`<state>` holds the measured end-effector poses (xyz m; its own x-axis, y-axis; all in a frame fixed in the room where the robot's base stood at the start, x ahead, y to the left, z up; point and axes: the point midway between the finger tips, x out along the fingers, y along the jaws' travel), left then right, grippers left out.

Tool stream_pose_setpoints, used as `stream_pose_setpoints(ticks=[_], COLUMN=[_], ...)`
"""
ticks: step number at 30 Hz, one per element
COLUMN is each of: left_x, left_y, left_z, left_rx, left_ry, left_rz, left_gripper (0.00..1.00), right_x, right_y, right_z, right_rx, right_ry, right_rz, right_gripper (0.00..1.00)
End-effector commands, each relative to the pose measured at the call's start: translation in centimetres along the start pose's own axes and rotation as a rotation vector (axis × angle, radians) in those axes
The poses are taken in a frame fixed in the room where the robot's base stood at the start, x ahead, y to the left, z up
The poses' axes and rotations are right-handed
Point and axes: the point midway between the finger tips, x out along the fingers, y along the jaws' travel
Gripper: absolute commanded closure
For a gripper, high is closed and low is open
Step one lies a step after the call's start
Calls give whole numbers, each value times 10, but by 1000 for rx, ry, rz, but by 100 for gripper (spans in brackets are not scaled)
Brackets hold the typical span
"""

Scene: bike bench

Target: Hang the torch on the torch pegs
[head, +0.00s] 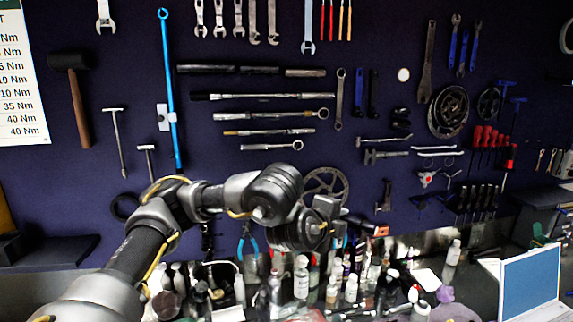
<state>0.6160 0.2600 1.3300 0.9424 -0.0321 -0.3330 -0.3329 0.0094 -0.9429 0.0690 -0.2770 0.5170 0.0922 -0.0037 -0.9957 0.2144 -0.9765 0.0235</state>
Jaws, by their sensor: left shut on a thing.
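My left arm comes in from the left, and its gripper (332,213) is in front of the dark tool wall, above the bench. The gripper is shut on what looks like the torch (368,226), a short dark body with an orange-red patch near its right end. The torch points to the right and slightly down, held clear of the bench bottles. The gripper and wrist hide part of it. I cannot make out the torch pegs among the wall tools. My right gripper is not in view.
The dark wall (240,45) is crowded with wrenches, bars and a chainring (448,111). A disc (325,188) hangs just behind my gripper. Several bottles (301,278) crowd the bench below. A laptop (530,285) stands at the right.

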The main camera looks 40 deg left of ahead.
Motion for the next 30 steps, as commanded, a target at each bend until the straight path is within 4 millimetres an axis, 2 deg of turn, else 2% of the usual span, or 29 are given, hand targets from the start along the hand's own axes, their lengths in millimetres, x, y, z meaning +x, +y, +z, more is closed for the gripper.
stream_pose_setpoints(ticks=[1,6,9,12,21,30], left_x=[-2,-11,-25,-38,-50,-52], left_y=[-7,-29,-52,-65,-74,-75], left_z=[10,41,78,105,128,134], left_rx=[-11,-22,-36,-47,-54,-55], left_ry=[-9,-59,-145,-225,-310,-325], left_rz=[-26,-127,-215,-277,-329,-336], left_gripper=[100,100,100,100,100,100], right_x=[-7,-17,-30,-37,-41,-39], right_y=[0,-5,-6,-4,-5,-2], right_z=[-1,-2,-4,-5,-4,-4], right_rx=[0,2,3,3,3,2], right_ry=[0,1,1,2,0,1], right_rz=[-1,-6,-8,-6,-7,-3], right_gripper=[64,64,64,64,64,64])
